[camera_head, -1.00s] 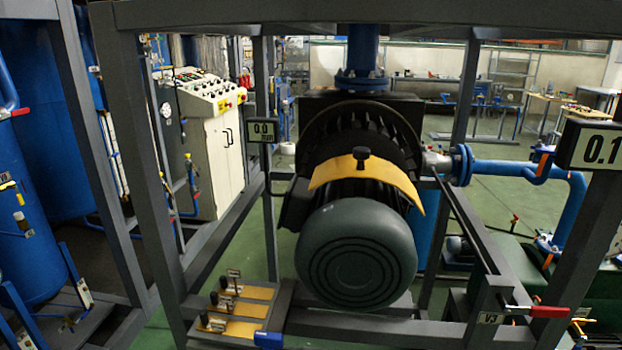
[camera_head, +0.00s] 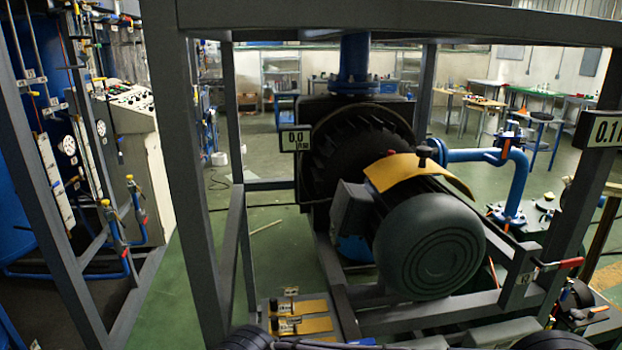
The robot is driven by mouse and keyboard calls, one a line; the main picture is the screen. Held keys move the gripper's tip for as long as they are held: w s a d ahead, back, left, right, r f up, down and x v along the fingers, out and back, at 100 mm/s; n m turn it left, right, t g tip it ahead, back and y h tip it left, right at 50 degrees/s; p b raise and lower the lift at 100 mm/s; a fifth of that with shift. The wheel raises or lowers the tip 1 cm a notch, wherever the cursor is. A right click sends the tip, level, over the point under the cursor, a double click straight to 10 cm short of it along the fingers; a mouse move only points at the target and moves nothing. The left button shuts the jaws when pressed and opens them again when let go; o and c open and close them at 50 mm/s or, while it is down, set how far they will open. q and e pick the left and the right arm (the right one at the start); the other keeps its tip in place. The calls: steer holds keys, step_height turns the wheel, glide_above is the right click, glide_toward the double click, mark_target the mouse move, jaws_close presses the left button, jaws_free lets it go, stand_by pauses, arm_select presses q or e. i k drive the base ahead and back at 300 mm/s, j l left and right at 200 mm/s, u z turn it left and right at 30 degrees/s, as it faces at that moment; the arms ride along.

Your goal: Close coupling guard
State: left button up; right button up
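The coupling guard is the curved yellow plate (camera_head: 400,172) with a black knob (camera_head: 425,152) on top, in the head view right of centre. It arches over the upper side of the machine, between the dark ribbed round housing (camera_head: 345,145) and the grey-green motor (camera_head: 430,245). I cannot tell whether it is fully seated. Neither gripper can be made out. Dark rounded parts show at the bottom edge, possibly my arms, and no fingertips are seen near the guard.
A grey steel frame surrounds the machine, with a thick top beam (camera_head: 400,22) and a left post (camera_head: 185,170). A red-handled valve (camera_head: 560,264) sits at the right. Yellow plates with black knobs (camera_head: 300,316) lie low in front. Green floor is open behind left.

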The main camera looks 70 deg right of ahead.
mark_target(387, 172)
steer(key=i+j+z, duration=0.2)
steer(key=i, duration=0.25)
steer(key=i+j+z, duration=0.25)
steer(key=i, duration=0.15)
steer(key=i+z, duration=0.15)
steer(key=z, duration=0.25)
steer(key=i+z, duration=0.2)
steer(key=z, duration=0.25)
steer(key=i+z, duration=0.15)
steer(key=z, duration=0.25)
steer(key=i+j+z, duration=0.1)
steer(key=z, duration=0.35)
steer(key=i+j+z, duration=0.1)
steer(key=z, duration=0.35)
steer(key=i+j+z, duration=0.2)
steer(key=z, duration=0.3)
steer(key=i+j+z, duration=0.25)
steer(key=z, duration=0.2)
steer(key=i+j+z, duration=0.15)
steer(key=z, duration=0.35)
steer(key=j+z, duration=0.45)
steer(key=k+l+z, duration=0.1)
steer(key=l, duration=0.45)
